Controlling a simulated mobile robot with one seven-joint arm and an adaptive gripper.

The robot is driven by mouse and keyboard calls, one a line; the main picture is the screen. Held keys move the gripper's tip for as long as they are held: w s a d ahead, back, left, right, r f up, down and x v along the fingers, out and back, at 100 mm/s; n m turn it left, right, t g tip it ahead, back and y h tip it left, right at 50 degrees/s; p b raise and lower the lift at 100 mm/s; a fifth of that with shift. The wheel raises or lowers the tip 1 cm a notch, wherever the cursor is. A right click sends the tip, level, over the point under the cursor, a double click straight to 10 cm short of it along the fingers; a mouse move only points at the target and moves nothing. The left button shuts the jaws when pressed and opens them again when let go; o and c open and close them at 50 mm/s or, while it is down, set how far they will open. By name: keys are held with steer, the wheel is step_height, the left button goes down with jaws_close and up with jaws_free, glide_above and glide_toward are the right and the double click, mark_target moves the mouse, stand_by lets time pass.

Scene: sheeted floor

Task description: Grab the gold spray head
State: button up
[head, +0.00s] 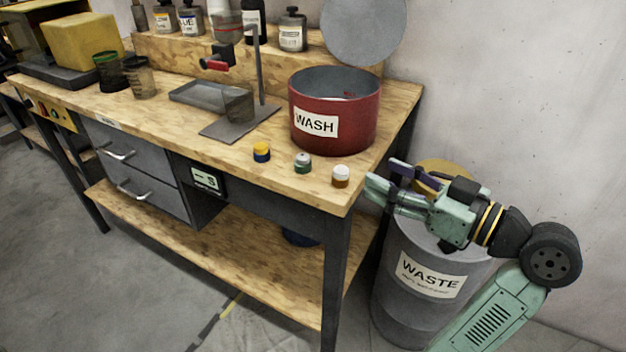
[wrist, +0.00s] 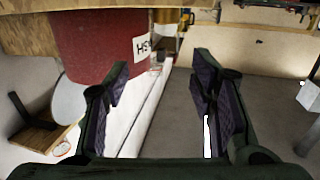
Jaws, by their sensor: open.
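The small gold spray head (head: 340,178) stands upright at the front right corner of the wooden bench. It has an amber-gold body and a pale top. It appears upside down at the top of the wrist view (wrist: 165,20), beyond the fingertips. My gripper (head: 384,178) is open and empty, just right of the bench corner, with its fingers pointing toward the spray head. The gripper is apart from it. Both dark finger pads show in the wrist view (wrist: 161,66).
A green-and-grey piece (head: 302,163) and a blue-and-yellow piece (head: 261,152) stand left along the bench edge. The red WASH pot (head: 362,118) is close behind. The WASTE bin (head: 400,292) stands below my gripper, beside the wall.

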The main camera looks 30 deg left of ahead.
mark_target(346, 171)
steer(key=shift+g, duration=0.3)
steer(key=shift+s+f+p+x, duration=0.1)
steer(key=shift+f+p+x, duration=0.35)
steer(key=shift+x, duration=1.15)
steer(key=shift+s+f+p+x, duration=0.15)
steer(key=shift+p+x, duration=0.55)
steer(key=shift+x, duration=0.85)
steer(key=shift+s+f+p+x, duration=0.1)
steer(key=shift+f+p+x, duration=0.4)
steer(key=shift+x, duration=1.1)
steer(key=shift+r, duration=0.15)
steer(key=shift+c, duration=0.5)
jaws_close()
